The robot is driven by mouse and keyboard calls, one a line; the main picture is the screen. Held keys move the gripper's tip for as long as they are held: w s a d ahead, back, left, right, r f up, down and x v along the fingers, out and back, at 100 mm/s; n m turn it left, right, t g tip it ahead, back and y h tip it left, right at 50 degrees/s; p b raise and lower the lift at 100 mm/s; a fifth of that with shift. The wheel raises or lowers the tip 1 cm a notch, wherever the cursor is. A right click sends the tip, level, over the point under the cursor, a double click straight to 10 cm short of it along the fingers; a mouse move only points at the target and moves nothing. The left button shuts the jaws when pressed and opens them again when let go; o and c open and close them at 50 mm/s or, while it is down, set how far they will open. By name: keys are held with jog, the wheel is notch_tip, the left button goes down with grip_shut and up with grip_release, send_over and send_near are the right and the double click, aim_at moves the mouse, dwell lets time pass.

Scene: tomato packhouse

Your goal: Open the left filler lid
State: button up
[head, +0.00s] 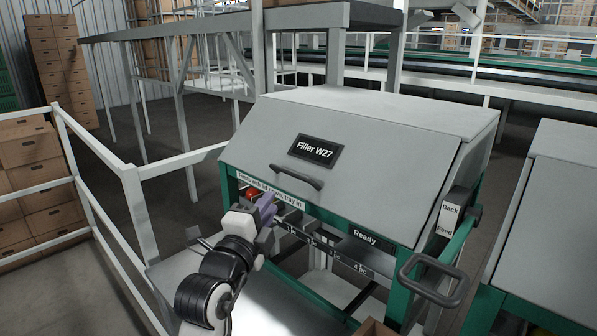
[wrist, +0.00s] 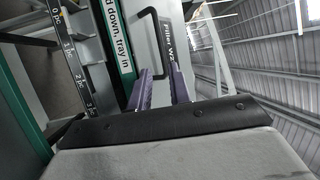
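The left filler (head: 262,130), marked "Filler W27", stands in the middle of the head view with its sloping grey lid (head: 385,165) down. A dark bar handle (head: 297,177) sits near the lid's lower edge; it also shows ahead of the fingers in the wrist view (wrist: 143,14). My gripper (head: 268,207) is in front of the filler, below and left of the handle. In the wrist view its two purple fingers (wrist: 160,88) are apart, with no object held between them. The handle looks ahead of the fingertips; I cannot tell whether any fingertip touches it.
Under the lid edge are a label strip (head: 272,191), a red button (head: 250,193) and a "Ready" display (head: 364,237). A grey loop handle (head: 432,279) sticks out at the front right. A second machine (head: 567,190) stands at right. A white railing (head: 95,150) runs at left.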

aim_at(289, 174)
jog(key=p+x, duration=0.1)
jog(key=x, duration=0.2)
jog(key=p+x, duration=0.1)
jog(key=x, duration=0.3)
jog(key=p+x, duration=0.2)
jog(key=x, duration=0.2)
jog(key=shift+r, duration=0.25)
jog(key=shift+x, duration=0.75)
jog(key=shift+f, duration=0.1)
jog(key=shift+c, duration=0.3)
grip_shut()
